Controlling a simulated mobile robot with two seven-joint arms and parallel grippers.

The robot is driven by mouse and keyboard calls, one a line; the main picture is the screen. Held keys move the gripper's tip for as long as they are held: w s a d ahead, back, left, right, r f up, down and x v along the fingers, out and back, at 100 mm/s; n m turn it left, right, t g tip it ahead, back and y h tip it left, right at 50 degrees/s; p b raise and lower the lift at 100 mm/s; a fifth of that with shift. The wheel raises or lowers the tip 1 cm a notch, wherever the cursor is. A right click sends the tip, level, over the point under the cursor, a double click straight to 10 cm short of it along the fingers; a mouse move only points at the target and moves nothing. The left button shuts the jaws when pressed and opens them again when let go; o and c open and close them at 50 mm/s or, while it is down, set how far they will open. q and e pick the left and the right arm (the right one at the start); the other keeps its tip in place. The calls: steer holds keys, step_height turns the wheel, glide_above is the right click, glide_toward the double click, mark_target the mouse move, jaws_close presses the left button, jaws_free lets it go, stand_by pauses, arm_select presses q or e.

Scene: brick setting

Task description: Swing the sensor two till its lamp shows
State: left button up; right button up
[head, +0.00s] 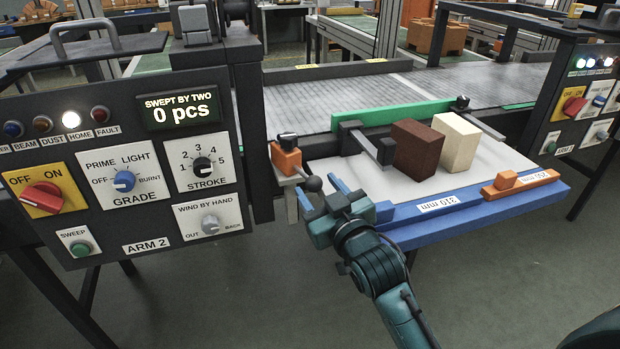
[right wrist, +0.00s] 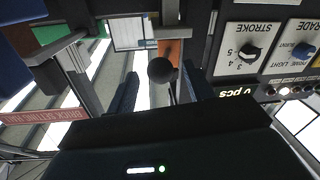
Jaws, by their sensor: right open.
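An orange sensor block (head: 286,158) with a black cap stands on a post at the left end of the table. A short lever with a black ball knob (head: 313,183) sticks out from it towards me. No lit lamp can be made out on it. My right gripper (head: 320,193) is open, its blue fingertips close to the knob. In the right wrist view the knob (right wrist: 161,70) shows ahead, between the lines of the two fingers (right wrist: 158,90); contact cannot be made out. My left gripper is not in view.
A control panel labelled ARM 2 (head: 150,248) stands at left, its HOME lamp (head: 70,118) lit and its display (head: 180,109) reading 0 pcs. A brown brick (head: 416,150) and a cream brick (head: 456,143) stand on the white-topped table. A blue rail (head: 400,231) edges its front.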

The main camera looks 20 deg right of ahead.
mark_target(310, 179)
steer(key=shift+w+a, duration=0.15)
steer(key=shift+w, duration=0.95)
steer(key=shift+w+a, duration=0.15)
steer(key=shift+w, duration=0.95)
jaws_close()
